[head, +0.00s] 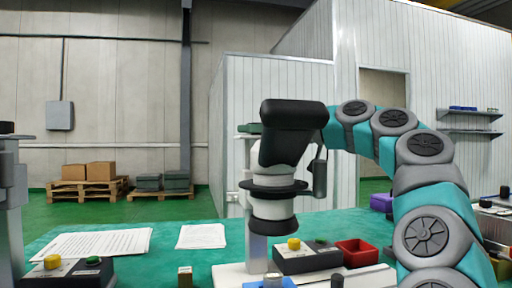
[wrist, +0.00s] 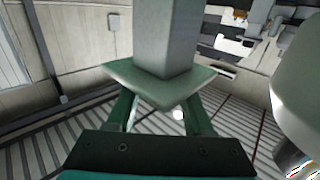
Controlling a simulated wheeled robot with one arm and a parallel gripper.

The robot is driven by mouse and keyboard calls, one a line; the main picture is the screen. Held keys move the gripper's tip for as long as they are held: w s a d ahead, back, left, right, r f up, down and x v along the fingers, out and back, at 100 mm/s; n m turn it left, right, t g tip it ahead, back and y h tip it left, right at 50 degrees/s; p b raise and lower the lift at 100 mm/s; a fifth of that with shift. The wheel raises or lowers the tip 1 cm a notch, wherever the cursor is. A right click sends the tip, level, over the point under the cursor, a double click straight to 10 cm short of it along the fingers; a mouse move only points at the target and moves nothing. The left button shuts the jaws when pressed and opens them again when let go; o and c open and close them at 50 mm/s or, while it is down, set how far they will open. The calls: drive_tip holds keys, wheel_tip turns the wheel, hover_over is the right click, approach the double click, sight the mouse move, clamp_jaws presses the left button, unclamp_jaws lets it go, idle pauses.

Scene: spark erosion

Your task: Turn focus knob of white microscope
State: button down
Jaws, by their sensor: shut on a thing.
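The white microscope has a white and black body (head: 273,212) with a black upper part (head: 290,125), standing over a white base (head: 235,272). A grey square post (head: 256,210) rises behind the body. In the wrist view, the post (wrist: 165,40) meets a pale green plate (wrist: 155,83) between the dark green fingers of my gripper (wrist: 160,108). My gripper is shut on the plate at the post's end; its fingertips are partly hidden there. In the head view, the microscope's black upper part hides most of my gripper. I cannot clearly make out the focus knob.
A control box with a yellow button (head: 294,243) and a red bin (head: 357,252) stand close to the base. Papers (head: 95,244) lie on the green table at left, with another control box (head: 68,272) in front. The table's middle left is fairly clear.

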drive_tip(key=shift+m+t+h+b, duration=0.4)
drive_tip(key=shift+t+b, duration=0.05)
drive_tip(key=shift+t, duration=0.25)
drive_tip(key=shift+c, duration=1.4)
unclamp_jaws()
drive_tip(key=shift+d, duration=0.1)
drive_tip(key=v, duration=0.7)
drive_tip(key=shift+s+d+b, duration=0.2)
drive_tip(key=shift+d+b, duration=0.1)
drive_tip(key=shift+b, duration=0.05)
